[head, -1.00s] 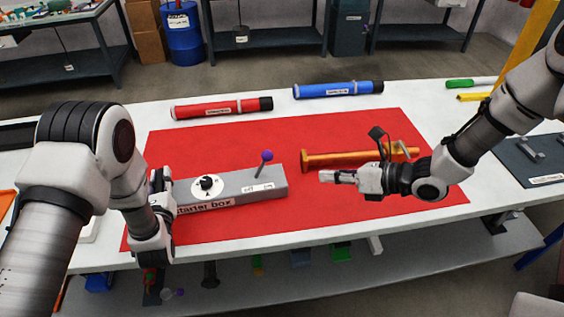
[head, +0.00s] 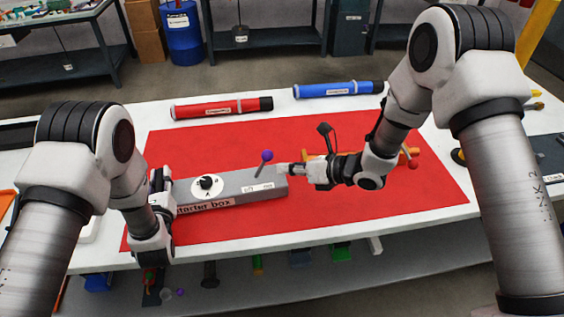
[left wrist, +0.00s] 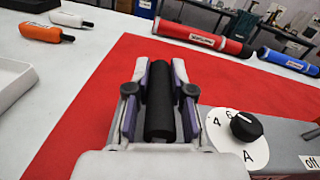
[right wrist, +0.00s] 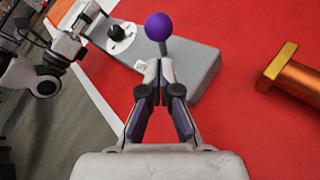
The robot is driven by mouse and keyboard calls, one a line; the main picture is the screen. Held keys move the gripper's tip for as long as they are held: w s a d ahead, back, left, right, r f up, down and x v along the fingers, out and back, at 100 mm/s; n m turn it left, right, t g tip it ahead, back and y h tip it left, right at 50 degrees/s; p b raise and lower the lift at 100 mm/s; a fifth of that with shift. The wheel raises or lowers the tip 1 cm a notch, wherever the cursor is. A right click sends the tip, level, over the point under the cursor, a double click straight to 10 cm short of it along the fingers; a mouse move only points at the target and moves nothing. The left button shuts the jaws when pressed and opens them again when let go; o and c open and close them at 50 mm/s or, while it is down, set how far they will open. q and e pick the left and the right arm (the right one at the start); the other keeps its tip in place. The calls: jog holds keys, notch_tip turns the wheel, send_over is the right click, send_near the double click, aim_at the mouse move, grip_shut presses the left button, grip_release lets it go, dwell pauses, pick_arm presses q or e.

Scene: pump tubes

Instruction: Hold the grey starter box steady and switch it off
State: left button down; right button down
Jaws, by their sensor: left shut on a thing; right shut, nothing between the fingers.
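The grey starter box (head: 232,188) lies on the red mat, with a black dial on a white disc (head: 207,187) and "off" and "on" labels. Its lever with a purple ball (head: 267,156) leans right, towards the "on" side. My left gripper (head: 160,190) is shut on a black handle (left wrist: 160,100) at the box's left end. My right gripper (head: 281,169) is shut and empty, just right of the lever. In the right wrist view its fingertips (right wrist: 158,66) appear just below the purple ball (right wrist: 158,26); I cannot tell whether they touch the lever.
An orange tube (head: 312,157) lies behind my right gripper, with a red knob (head: 412,164) near its right end. A red tube (head: 215,108) and a blue tube (head: 335,90) lie at the back. The front right of the red mat (head: 400,215) is clear.

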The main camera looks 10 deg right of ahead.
jog(key=shift+w+a+r, duration=0.3)
jog(key=shift+w+a, duration=0.2)
jog(key=shift+w, duration=0.3)
jog(key=shift+a+r, duration=0.15)
jog(key=shift+a, duration=0.1)
jog(key=shift+a+r+n+h, duration=0.2)
jog(key=shift+n+h, duration=0.1)
jog(key=shift+h, duration=0.1)
jog(key=shift+s+a+r, duration=0.1)
jog(key=shift+a+r, duration=0.15)
jog(key=shift+a, duration=0.15)
jog(key=shift+s+a+r, duration=0.1)
jog(key=shift+a+r, duration=0.2)
jog(key=shift+a, duration=0.55)
jog(key=shift+a+r, duration=0.25)
jog(key=shift+a, duration=2.25)
